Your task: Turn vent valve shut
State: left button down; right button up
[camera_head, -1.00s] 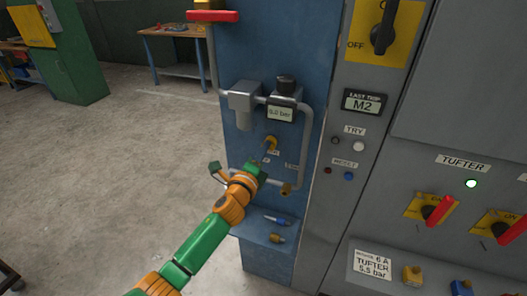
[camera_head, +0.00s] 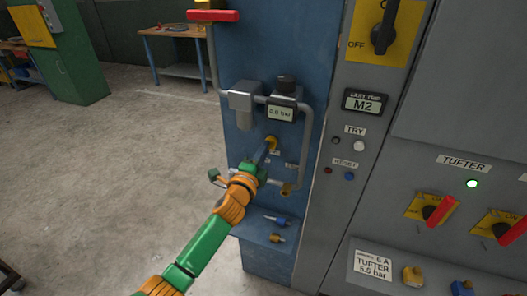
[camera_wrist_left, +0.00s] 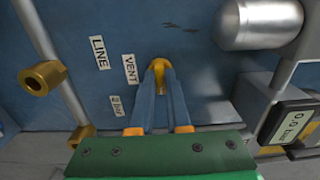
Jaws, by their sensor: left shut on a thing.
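The vent valve (camera_head: 271,140) is a small yellow-brass knob on the blue panel (camera_head: 232,60). In the left wrist view the valve (camera_wrist_left: 158,66) sits beside the VENT label (camera_wrist_left: 130,68). My left gripper (camera_head: 266,151) reaches it from below in the head view. Its two blue fingers (camera_wrist_left: 160,80) converge on the valve and are shut on it, hiding part of it. The valve's exact turn angle is hard to tell. The gauge display (camera_wrist_left: 290,124) reads 0.0 bar. My right gripper is not in view.
A grey pipe (camera_head: 308,130) runs down right of the valve to a brass fitting (camera_head: 287,188). A LINE label (camera_wrist_left: 99,53) is close by. A small shelf (camera_head: 262,238) below holds two small parts.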

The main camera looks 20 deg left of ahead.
pick_arm(q)
jog(key=shift+r, duration=0.2)
jog(key=c, duration=1)
grip_release()
jog(key=shift+o, duration=0.6)
jog(key=shift+w+d+f, duration=0.1)
jog(key=shift+w+f, duration=0.05)
jog(key=shift+f, duration=0.05)
jog(key=s, duration=0.7)
